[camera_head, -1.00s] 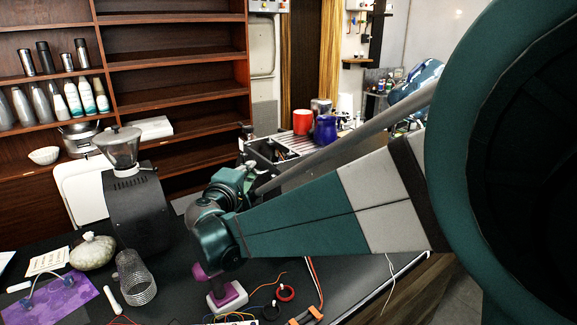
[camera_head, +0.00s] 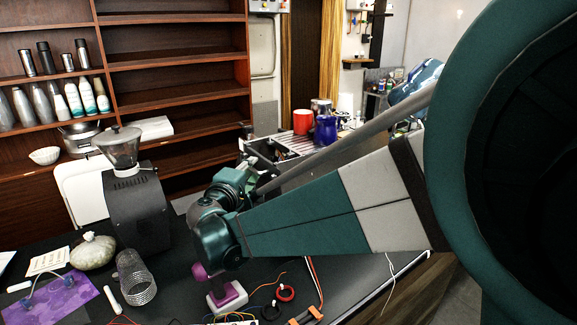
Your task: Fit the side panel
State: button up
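The brewer (camera_head: 300,146) stands at the back of the counter, with a slatted metal top and dark parts at its left front. My arm covers much of its front and right side. My gripper (camera_head: 252,167) is at the brewer's left front corner, partly hidden by my wrist. Its fingers are too small and dark to tell whether they are open or hold something. A white flat panel (camera_head: 77,196) stands behind the black grinder at the left. I cannot tell whether it is the side panel.
A red cup (camera_head: 302,121) and a blue jug (camera_head: 326,129) stand on the brewer. Cables lie near the front.

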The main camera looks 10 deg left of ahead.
jog(key=s+r, duration=0.1)
jog(key=s, duration=1.1)
jog(key=shift+a+r, duration=0.15)
jog(key=shift+a, duration=0.15)
jog(key=s+d+f+m+g+h, duration=0.1)
jog(key=s+d+f+m+g, duration=0.2)
jog(key=d, duration=1.4)
jog(key=d+f+m+g+h, duration=0.1)
jog(key=d+f+m+g, duration=0.25)
jog(key=d, duration=1.25)
jog(key=s+d+f+m+g+y, duration=0.1)
jog(key=s+d+f+m, duration=0.3)
jog(key=s+d, duration=0.4)
jog(key=s+d+f+m+g+y, duration=0.1)
jog(key=s+d+f+m, duration=0.3)
jog(key=s, duration=0.9)
jog(key=shift+s+d+m+g+y, duration=0.5)
jog(key=shift+d+m, duration=0.45)
jog(key=shift+d, duration=1.4)
